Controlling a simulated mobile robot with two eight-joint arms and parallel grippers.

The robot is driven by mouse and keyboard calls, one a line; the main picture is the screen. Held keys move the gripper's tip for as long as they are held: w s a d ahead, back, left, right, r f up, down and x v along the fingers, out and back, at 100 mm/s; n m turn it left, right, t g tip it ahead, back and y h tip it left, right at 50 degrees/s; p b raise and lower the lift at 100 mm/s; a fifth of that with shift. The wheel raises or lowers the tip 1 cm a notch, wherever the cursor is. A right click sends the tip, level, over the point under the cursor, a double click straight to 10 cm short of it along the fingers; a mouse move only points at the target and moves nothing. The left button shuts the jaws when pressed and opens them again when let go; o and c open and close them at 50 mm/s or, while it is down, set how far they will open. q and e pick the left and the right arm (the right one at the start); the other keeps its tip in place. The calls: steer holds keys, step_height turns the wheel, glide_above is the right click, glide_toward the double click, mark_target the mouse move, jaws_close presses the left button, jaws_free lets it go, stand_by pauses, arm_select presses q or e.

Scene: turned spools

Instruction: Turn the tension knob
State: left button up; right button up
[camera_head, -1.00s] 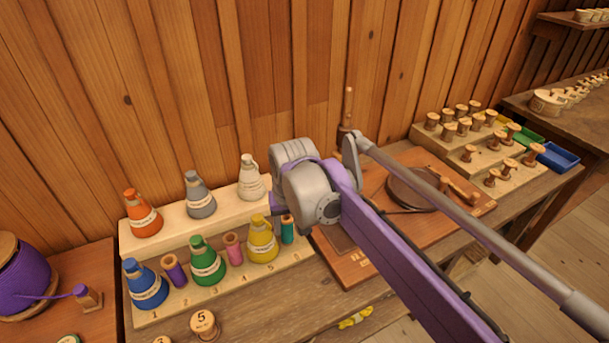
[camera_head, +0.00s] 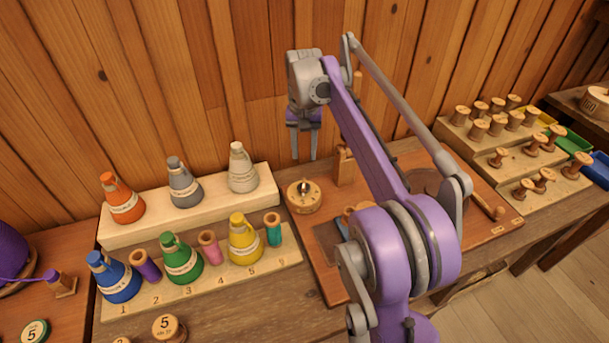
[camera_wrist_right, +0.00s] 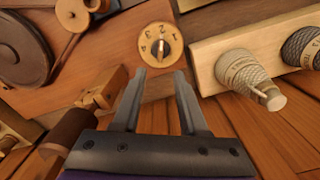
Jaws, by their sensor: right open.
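The tension knob is a round pale wooden dial (camera_head: 304,196) with a dark pointer, set on the wooden machine board (camera_head: 323,281). In the right wrist view the dial (camera_wrist_right: 160,46) shows numbers around its dark pointer, just beyond the fingertips. My right gripper (camera_head: 304,159) points down above and behind the dial in the head view, apart from it. In the right wrist view its two fingers (camera_wrist_right: 163,72) are spread, with nothing between them. My left gripper is not in view.
A stepped rack (camera_head: 262,187) with several coloured thread cones stands left of the board. A wooden post (camera_head: 343,166) stands close right of the dial. A tiered rack of spools (camera_head: 475,155) is at the right. The plank wall is close behind.

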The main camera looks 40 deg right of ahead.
mark_target(304, 182)
step_height(304, 182, down, 10)
steer(key=shift+a+f+b, duration=0.1)
steer(key=shift+f+b, duration=0.1)
steer(key=shift+b, duration=0.4)
jaws_close()
